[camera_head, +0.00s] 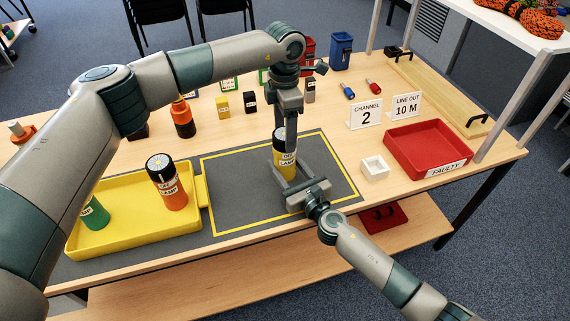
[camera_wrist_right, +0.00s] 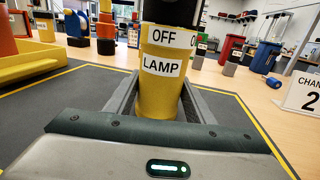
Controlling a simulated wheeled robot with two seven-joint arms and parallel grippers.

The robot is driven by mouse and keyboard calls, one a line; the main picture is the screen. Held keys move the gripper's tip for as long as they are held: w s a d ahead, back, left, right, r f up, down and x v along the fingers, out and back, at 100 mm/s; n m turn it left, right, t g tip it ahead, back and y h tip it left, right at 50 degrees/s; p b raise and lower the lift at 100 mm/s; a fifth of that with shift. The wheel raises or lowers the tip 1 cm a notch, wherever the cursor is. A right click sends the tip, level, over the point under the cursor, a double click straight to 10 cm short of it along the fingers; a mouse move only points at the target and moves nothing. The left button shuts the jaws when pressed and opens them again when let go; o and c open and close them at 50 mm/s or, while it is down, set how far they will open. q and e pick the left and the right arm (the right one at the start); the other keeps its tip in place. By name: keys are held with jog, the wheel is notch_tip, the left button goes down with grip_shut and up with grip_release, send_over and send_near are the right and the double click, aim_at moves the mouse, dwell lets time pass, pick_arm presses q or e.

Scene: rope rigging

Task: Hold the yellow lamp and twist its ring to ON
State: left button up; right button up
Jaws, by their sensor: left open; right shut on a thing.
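The yellow lamp (camera_head: 281,160) stands upright on the grey mat inside the yellow outline. Its ring and body carry white labels; in the right wrist view the ring (camera_wrist_right: 178,37) reads OFF, directly above the LAMP label on the body (camera_wrist_right: 160,92). Part of a second label shows at the ring's right edge. My right gripper (camera_head: 291,183) is shut on the lamp's lower body from the front. My left gripper (camera_head: 283,119) points down from above, open, with its fingers at the lamp's dark top. The head view does not show clearly whether they touch it.
A yellow tray (camera_head: 130,243) at left holds an orange lamp (camera_head: 168,185) and a green lamp (camera_head: 95,214). At right are a small white box (camera_head: 374,168), a red FAULTY tray (camera_head: 425,147) and signs reading CHANNEL 2 (camera_head: 365,114) and LINE OUT 10 M (camera_head: 406,105). Several small items stand behind.

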pick_arm(q)
jog(key=c, duration=0.7)
jog(key=shift+n, duration=1.5)
jog(key=shift+c, duration=0.2)
jog(key=o, duration=0.7)
jog(key=shift+o, duration=0.2)
jog(key=shift+r, duration=0.1)
jog(key=shift+r, duration=2.9)
